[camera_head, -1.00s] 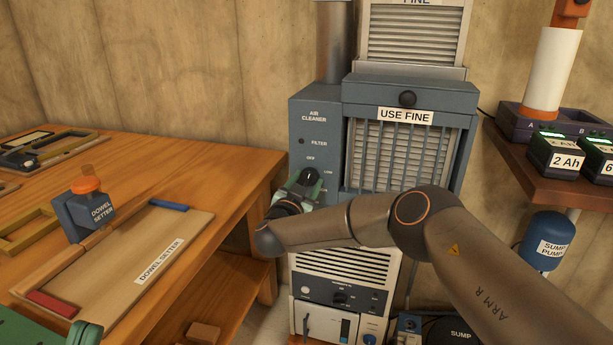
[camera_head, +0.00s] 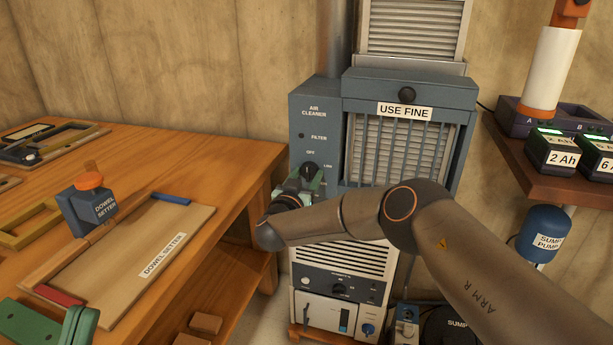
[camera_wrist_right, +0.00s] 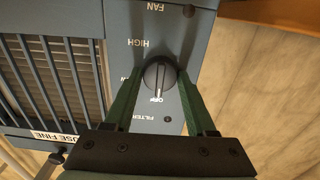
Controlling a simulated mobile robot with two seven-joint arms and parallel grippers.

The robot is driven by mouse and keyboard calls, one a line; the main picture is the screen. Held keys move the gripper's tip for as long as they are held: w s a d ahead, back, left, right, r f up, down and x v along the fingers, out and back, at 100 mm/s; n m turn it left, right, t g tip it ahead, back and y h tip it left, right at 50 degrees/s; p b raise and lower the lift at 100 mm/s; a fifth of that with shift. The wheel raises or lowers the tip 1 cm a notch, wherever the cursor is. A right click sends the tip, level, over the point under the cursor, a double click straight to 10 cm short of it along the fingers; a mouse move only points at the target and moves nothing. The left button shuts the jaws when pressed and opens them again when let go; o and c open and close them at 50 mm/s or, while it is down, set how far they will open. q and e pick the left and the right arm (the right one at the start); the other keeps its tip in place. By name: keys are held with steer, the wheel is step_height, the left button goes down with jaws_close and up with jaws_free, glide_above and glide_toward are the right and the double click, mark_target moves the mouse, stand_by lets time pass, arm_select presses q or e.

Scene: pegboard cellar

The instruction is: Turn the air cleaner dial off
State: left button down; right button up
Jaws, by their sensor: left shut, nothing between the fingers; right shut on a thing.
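The air cleaner (camera_head: 316,112) is a blue-grey cabinet with a black dial (camera_head: 309,170) on its narrow left panel. The dial (camera_wrist_right: 159,76) is also in the right wrist view, where its white line runs toward the OFF label. HIGH and FAN labels lie further round. My right gripper (camera_head: 305,183) is at the dial, its green fingers on either side of the knob and shut on it. It hides the lower labels in the head view.
A wooden bench (camera_head: 235,155) at the left carries a dowel setter (camera_head: 86,205) and its board. A white and grey unit (camera_head: 340,290) stands below my right arm. A shelf (camera_head: 545,178) with battery packs is at the right.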

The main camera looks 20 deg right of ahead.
steer(key=o, duration=1.4)
steer(key=shift+c, duration=0.2)
steer(key=shift+s+a, duration=0.25)
steer(key=shift+s, duration=0.05)
arm_select(q)
step_height(320, 180, up, 3)
steer(key=p, duration=0.3)
steer(key=shift+a+r, duration=0.1)
steer(key=shift+r, duration=0.1)
arm_select(e)
steer(key=v, duration=1.1)
steer(key=shift+s+a, duration=0.2)
steer(key=shift+s, duration=0.1)
arm_select(q)
steer(key=shift+m, duration=0.3)
steer(key=shift+s, duration=0.1)
